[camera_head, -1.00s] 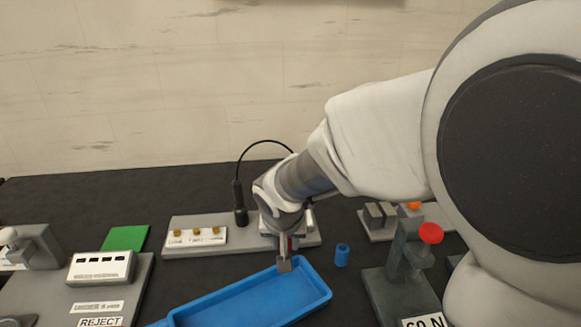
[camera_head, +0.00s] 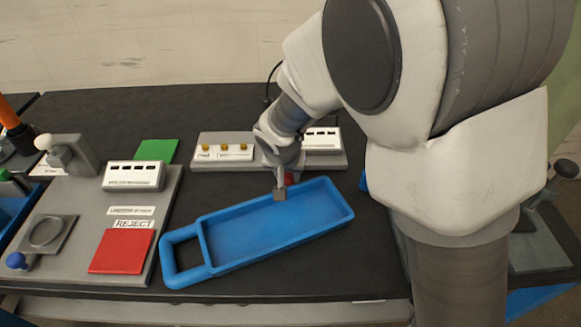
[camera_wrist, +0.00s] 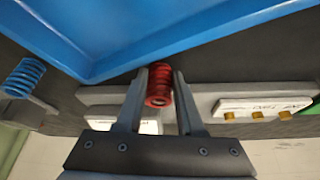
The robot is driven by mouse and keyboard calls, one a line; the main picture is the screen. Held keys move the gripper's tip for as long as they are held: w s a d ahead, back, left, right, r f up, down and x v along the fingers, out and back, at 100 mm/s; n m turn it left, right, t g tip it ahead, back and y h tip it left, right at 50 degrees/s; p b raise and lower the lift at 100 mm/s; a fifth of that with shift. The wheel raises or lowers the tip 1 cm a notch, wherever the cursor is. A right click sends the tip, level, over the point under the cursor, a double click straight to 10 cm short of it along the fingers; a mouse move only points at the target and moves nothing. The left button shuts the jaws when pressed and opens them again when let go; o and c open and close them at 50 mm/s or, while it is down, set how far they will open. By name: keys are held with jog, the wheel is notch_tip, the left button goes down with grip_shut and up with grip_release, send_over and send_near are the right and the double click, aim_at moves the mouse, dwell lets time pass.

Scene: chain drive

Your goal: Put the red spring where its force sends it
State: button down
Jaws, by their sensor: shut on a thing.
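My gripper (camera_head: 281,192) is shut on the red spring (camera_wrist: 159,87), which sits between the two fingers in the wrist view. In the head view only a little of the red spring (camera_head: 289,178) shows behind a finger. The gripper is at the back long edge of the blue tray (camera_head: 178,279). Whether the spring touches anything below is hidden. A second spring, blue (camera_wrist: 24,77), shows at the left of the wrist view; in the head view my arm mostly hides it.
A grey board at left carries a red pad (camera_head: 122,252) beside a REJECT sign (camera_head: 133,224), a white display box (camera_head: 134,175) and a round holder (camera_head: 47,231). A green pad (camera_head: 156,150) lies behind. A grey unit with yellow knobs (camera_head: 225,148) stands at the back.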

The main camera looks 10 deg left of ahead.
jog(key=shift+f+b, duration=0.2)
jog(key=shift+b, duration=0.1)
jog(key=c, duration=0.5)
grip_release()
jog(key=shift+r, duration=0.1)
